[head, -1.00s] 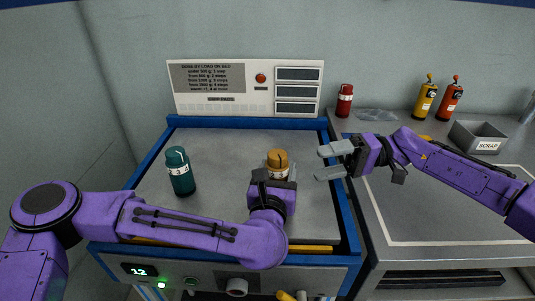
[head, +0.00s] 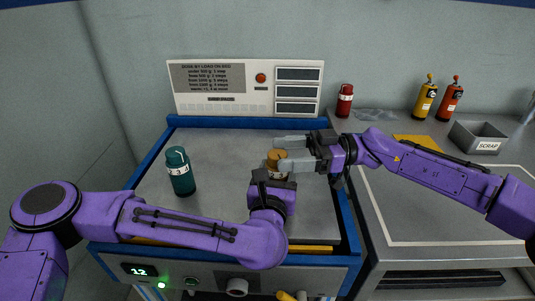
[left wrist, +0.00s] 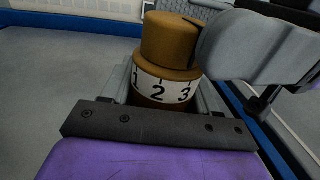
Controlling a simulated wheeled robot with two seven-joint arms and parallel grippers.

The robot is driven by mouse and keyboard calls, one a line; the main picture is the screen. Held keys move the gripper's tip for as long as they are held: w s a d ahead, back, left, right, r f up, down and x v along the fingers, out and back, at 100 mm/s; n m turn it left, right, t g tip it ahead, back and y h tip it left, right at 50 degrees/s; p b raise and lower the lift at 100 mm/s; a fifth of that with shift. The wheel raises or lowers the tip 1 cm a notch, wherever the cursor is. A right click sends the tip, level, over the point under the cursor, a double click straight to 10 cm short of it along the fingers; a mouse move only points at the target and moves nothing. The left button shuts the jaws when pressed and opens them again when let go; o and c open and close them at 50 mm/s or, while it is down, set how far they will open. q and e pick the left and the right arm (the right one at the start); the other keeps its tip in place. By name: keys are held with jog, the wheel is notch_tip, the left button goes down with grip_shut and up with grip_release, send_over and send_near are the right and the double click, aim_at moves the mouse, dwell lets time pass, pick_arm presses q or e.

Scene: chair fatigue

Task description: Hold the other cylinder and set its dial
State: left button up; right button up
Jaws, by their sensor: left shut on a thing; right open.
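The brown cylinder (head: 272,161) stands on the grey plate of the rig in the head view. In the left wrist view its brown dial cap (left wrist: 166,40) sits above a white band (left wrist: 158,91) showing 1, 2 and 3. My left gripper (head: 272,179) is shut on the cylinder's body below the cap. My right gripper (head: 281,153) is open at cap height, its fingers reaching in from the right. One right finger (left wrist: 255,45) lies close beside the cap; I cannot tell whether it touches. A teal cylinder (head: 180,172) stands apart on the left.
On the right bench are a red cylinder (head: 345,100), yellow (head: 425,99) and orange (head: 449,101) bottles and a scrap bin (head: 480,137).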

aim_at(271, 158)
jog(key=a, duration=0.4)
jog(key=shift+s+a, duration=0.3)
jog(key=c, duration=1)
jog(key=shift+g, duration=0.3)
jog(key=n+g, duration=0.1)
jog(key=n+g+h, duration=0.1)
jog(key=g, duration=0.1)
jog(key=n+g+h, duration=0.1)
jog(key=g, duration=0.1)
jog(key=shift+s+d+n, duration=0.1)
jog(key=shift+s+n, duration=0.2)
jog(key=shift+n, duration=0.1)
jog(key=n+g+h, duration=0.2)
jog(key=n+g, duration=0.1)
jog(key=g, duration=0.1)
jog(key=shift+s+d+r+h, duration=0.15)
jog(key=shift+s+h, duration=0.1)
jog(key=shift+h, duration=0.15)
jog(key=shift+d+n+g+h, duration=0.15)
jog(key=shift+n+g+h, duration=0.45)
jog(key=shift+s, duration=0.1)
